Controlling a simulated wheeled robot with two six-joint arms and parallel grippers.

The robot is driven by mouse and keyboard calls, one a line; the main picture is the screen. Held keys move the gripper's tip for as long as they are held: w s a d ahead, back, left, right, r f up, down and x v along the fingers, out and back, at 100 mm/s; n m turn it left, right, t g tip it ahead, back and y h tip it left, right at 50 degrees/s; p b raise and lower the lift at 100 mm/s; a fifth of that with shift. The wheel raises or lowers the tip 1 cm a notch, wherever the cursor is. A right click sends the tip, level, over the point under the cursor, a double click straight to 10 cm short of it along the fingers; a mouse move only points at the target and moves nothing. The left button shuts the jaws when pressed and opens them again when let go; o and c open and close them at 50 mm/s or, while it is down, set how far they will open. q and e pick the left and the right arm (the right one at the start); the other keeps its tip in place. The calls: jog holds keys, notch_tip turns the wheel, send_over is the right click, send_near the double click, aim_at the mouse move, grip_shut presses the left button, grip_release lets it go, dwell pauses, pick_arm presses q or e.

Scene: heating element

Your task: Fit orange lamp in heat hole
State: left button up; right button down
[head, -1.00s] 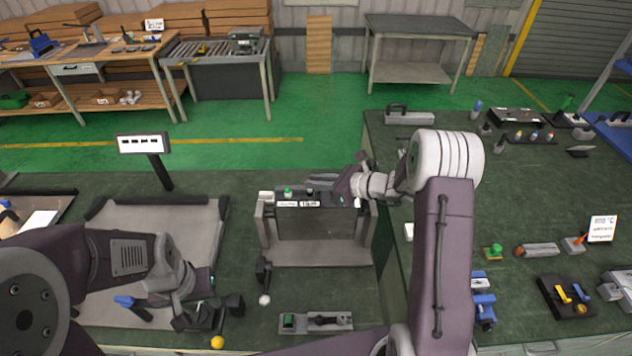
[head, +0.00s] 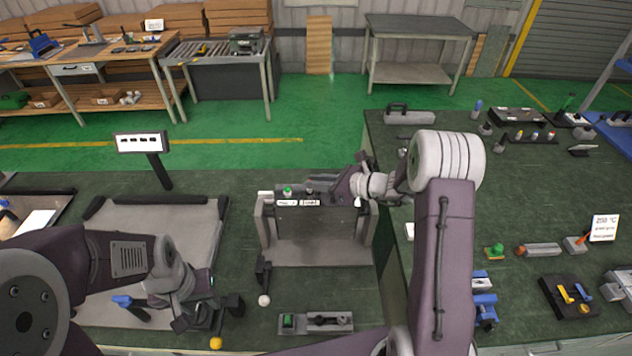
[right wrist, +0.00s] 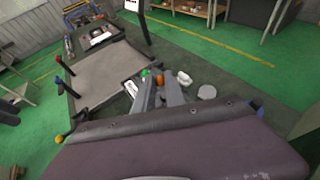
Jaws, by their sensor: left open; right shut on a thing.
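The grey heating box (head: 318,222) stands on the dark bench in the middle of the head view, with a green lamp (head: 287,190) at its top left. The green lamp also shows in the right wrist view (right wrist: 145,73). My right gripper (head: 322,186) is over the top of the box, to the right of the green lamp. In the right wrist view, an orange piece (right wrist: 158,79) shows between its fingers, likely the orange lamp. The fingers hide the hole, so I cannot tell how deep the lamp sits. My left gripper (head: 218,316) is open and empty at the lower left.
A yellow ball (head: 216,343) and a white ball (head: 264,300) lie near my left gripper. A tray with a green switch (head: 288,321) is in front of the box. The right bench holds several tools and a sign (head: 604,228) reading about 200 °C.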

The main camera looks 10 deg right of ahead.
jog(key=shift+f+b, duration=1.45)
jog(key=shift+f, duration=0.05)
jog(key=c, duration=1.3)
grip_release()
jog(key=shift+r, duration=0.1)
jog(key=shift+s+d, duration=0.25)
jog(key=shift+d, duration=0.1)
jog(key=b+v, duration=0.2)
jog(key=v, duration=0.6)
jog(key=shift+r, duration=0.25)
